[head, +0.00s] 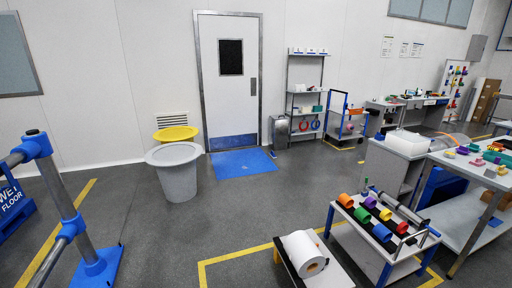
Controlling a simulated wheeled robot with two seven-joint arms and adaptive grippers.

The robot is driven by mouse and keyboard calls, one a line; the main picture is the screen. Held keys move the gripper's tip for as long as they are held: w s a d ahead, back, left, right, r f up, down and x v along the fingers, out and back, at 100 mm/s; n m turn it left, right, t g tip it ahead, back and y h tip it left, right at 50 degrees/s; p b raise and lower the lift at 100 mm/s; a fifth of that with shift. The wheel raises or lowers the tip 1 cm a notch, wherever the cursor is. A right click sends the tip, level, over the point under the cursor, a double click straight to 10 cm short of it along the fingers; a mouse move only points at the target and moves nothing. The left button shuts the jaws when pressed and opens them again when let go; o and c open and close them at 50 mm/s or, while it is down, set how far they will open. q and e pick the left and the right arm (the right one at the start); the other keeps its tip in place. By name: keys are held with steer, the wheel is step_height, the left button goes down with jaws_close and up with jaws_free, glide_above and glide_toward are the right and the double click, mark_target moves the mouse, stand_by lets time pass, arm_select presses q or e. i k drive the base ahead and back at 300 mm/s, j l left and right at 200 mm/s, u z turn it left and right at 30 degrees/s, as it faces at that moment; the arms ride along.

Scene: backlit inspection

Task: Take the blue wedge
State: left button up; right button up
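I cannot pick out a blue wedge for certain. Several small coloured pieces (480,155) lie on the worktable at the right, too small to tell their shapes. A blue rounded piece (382,232) sits at the near end of a row of coloured pieces on a low cart (399,258); it looks more like a cylinder than a wedge. Neither of my grippers is in view.
A blue-jointed rail post (65,200) stands at the left front. A grey bin (176,175) with a yellow-topped one (176,133) behind it stands left of the door (230,85). A white roll (304,254) lies on a low stand at the front. The middle floor is clear.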

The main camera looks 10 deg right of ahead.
mark_target(379, 137)
steer(key=i+u, duration=0.3)
steer(key=i, duration=1.7)
steer(key=i+j+z, duration=0.1)
steer(key=i, duration=1.05)
steer(key=i+j+z, duration=0.1)
steer(key=i+z, duration=0.35)
steer(key=i, duration=0.35)
steer(key=i+z, duration=0.3)
steer(key=i, duration=0.15)
steer(key=i+z, duration=0.3)
steer(key=i, duration=0.2)
steer(key=i+j+z, duration=0.1)
steer(key=i+z, duration=0.35)
steer(key=i, duration=0.6)
steer(key=i+j+z, duration=0.1)
steer(key=i+z, duration=0.35)
steer(key=i+j+z, duration=0.4)
steer(key=i+l, duration=0.05)
steer(key=l, duration=0.05)
